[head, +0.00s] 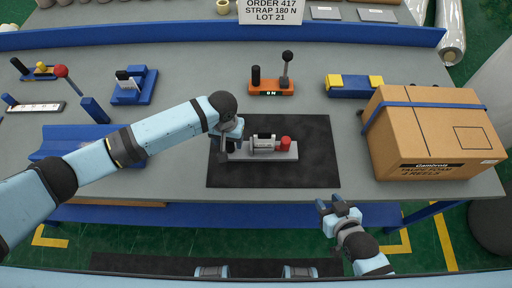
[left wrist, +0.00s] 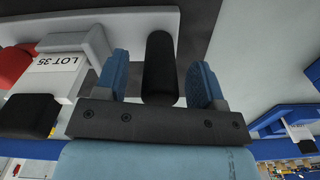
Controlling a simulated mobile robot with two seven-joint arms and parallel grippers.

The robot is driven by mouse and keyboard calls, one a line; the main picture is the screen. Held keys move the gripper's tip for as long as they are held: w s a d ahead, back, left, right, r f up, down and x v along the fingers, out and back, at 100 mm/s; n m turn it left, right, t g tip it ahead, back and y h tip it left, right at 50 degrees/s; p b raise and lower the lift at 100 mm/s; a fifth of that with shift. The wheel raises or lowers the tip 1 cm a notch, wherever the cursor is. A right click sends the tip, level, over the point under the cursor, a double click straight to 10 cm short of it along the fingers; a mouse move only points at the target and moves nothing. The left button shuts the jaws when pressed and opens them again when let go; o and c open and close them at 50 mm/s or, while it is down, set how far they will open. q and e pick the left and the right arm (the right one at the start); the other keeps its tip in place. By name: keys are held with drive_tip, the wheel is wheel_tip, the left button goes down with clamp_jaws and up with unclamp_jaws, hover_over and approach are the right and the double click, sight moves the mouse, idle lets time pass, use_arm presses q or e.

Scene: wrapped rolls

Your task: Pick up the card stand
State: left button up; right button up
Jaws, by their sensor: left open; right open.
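A white card reading "ORDER 417 STRAP 180 N LOT 21" (head: 271,11) stands at the table's far edge; its foot is not clear. A small blue stand with a white label (head: 134,86) is at the left; I cannot tell which is the card stand. My left gripper (head: 232,148) is open at the left end of a grey device with a red knob (head: 264,144). In the left wrist view, a black upright handle (left wrist: 160,65) lies between its fingers, with gaps on both sides. My right gripper (head: 338,208) is open and empty off the table's front edge.
The device rests on a black mat (head: 321,172). A cardboard box (head: 428,135) fills the right side. An orange lever block (head: 272,88) and a blue-yellow block (head: 352,87) stand behind. A blue rail (head: 180,35) runs along the back. Table between them is clear.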

use_arm(q)
drive_tip(key=shift+f, duration=0.2)
clamp_jaws()
drive_tip(key=shift+r, duration=0.1)
drive_tip(key=shift+r, duration=0.2)
wheel_tip(320, 180, up, 20)
drive_tip(key=b, duration=0.1)
drive_tip(key=shift+f, duration=0.25)
idle(0.4)
